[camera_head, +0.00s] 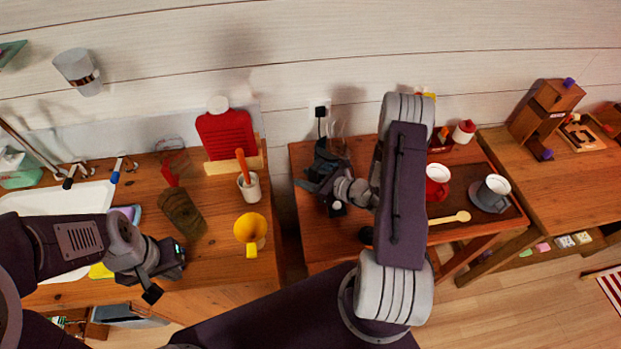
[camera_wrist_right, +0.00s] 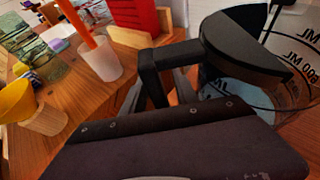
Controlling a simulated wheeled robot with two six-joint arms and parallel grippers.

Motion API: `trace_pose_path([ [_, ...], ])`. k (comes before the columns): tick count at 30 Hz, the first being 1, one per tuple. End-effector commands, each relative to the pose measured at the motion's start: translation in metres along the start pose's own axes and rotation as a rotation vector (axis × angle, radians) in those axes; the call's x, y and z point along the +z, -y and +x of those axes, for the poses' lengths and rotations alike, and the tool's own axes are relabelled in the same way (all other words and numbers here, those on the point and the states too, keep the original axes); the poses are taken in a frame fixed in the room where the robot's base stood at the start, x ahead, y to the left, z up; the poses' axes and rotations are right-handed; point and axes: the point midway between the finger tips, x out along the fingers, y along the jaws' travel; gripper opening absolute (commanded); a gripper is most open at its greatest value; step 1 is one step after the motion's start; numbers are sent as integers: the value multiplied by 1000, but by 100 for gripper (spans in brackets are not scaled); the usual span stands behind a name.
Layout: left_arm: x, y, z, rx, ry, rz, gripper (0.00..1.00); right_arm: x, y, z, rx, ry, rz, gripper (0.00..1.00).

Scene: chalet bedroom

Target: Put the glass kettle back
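The glass kettle (camera_wrist_right: 285,85) fills the right of the right wrist view. It has a clear body with black measuring marks, a black top piece (camera_wrist_right: 245,45) and a black handle (camera_wrist_right: 155,85). In the head view its faint glass (camera_head: 338,138) shows by the wall, mostly hidden by my right gripper (camera_head: 325,180). That gripper is at the handle, but its fingers are too hidden to tell whether they are closed on it. Whether the kettle touches the table is also hidden. My left gripper (camera_head: 167,275) is open and empty over the left counter's front.
The wooden table (camera_head: 305,240) has a dark tray (camera_head: 480,207) with a red mug (camera_head: 437,182), a grey cup (camera_head: 492,192) and a wooden spoon (camera_head: 450,218). The left counter holds a yellow funnel-like cup (camera_head: 250,230), a utensil cup (camera_head: 250,187) and a red board (camera_head: 227,135).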

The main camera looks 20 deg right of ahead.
Motion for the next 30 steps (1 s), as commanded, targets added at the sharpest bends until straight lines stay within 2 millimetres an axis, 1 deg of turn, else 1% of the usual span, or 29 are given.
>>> trace_pose_path([
  [1, -1, 0, -5, 0, 0, 0, 0, 5, 0, -2, 0, 0, 0, 35],
  [2, 0, 0, -3, 0, 0, 0, 0, 3, 1, -4, -2, 0, 1, 35],
  [5, 0, 0, -1, 0, 0, 0, 0, 2, 2, -20, -5, 0, 2, 35],
  [12, 0, 0, 2, 0, 0, 0, 0, 2, 2, -74, -8, 0, 2, 35],
  [15, 0, 0, 3, 0, 0, 0, 0, 2, 1, -94, -7, 1, 1, 35],
  [18, 0, 0, 3, 0, 0, 0, 0, 2, 2, -109, -5, 0, 0, 35],
  [21, 0, 0, 3, 0, 0, 0, 0, 2, 1, -118, -3, 0, 1, 35],
  [26, 0, 0, 3, 0, 0, 0, 0, 3, -1, -121, 3, 0, -2, 35],
  [28, 0, 0, 3, 0, 0, 0, 0, 7, -13, -118, 56, -10, -39, 35],
  [29, 0, 0, 3, 0, 0, 0, 0, 11, -24, -115, 109, -20, -77, 35],
  [30, 0, 0, 3, 0, 0, 0, 0, 17, -47, -112, 211, -42, -155, 35],
])
